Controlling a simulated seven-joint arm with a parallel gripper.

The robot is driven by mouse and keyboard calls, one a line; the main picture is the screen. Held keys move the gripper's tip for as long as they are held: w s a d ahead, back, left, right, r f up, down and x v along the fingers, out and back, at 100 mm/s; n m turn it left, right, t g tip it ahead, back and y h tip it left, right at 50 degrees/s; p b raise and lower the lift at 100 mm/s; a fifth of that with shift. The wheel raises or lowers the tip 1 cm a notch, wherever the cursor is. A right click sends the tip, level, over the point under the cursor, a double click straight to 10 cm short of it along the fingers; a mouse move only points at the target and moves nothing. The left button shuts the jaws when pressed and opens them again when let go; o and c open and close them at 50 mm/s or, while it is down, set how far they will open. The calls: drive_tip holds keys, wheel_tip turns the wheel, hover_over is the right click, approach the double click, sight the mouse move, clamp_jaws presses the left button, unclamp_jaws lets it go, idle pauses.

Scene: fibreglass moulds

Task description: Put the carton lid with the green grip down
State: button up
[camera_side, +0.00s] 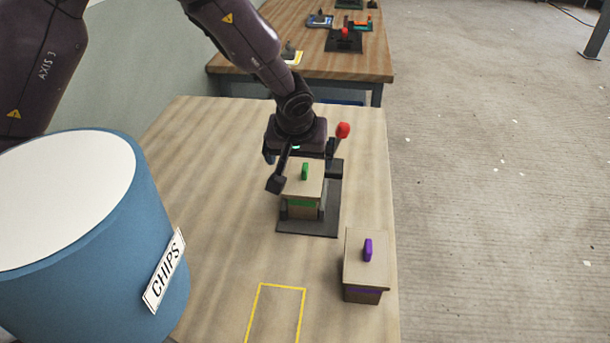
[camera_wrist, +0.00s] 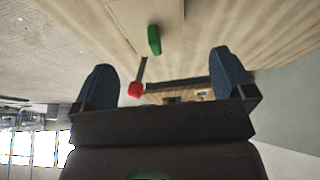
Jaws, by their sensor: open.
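The carton lid with the green grip (camera_side: 294,182) is a tan lid lying on a carton with a green band (camera_side: 302,208), which stands on a dark fixture (camera_side: 310,228). The lid looks level; I cannot tell whether it is fully seated. Its green grip (camera_side: 304,171) stands up and also shows in the wrist view (camera_wrist: 154,40). My gripper (camera_wrist: 161,75) is open and empty, its two blue-padded fingers wide apart. The green grip appears beyond the fingers, not between them. In the side view my wrist is just behind and above the lid, and partly hides the fixture.
A red-knobbed lever (camera_side: 343,130) rises at the fixture's back. A carton with a purple-grip lid (camera_side: 353,266) stands at front right. A yellow outline (camera_side: 283,286) marks empty table in front. A big blue CHIPS drum (camera_side: 70,240) fills the left. Another bench (camera_side: 350,66) stands behind.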

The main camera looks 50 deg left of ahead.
sight(305, 167)
drive_tip(key=shift+w+x, duration=0.15)
drive_tip(key=shift+x, duration=1.35)
drive_tip(key=shift+w+x, duration=0.15)
drive_tip(key=shift+x, duration=1.35)
drive_tip(key=shift+d, duration=0.15)
drive_tip(key=c, duration=0.9)
drive_tip(key=shift+r, duration=0.15)
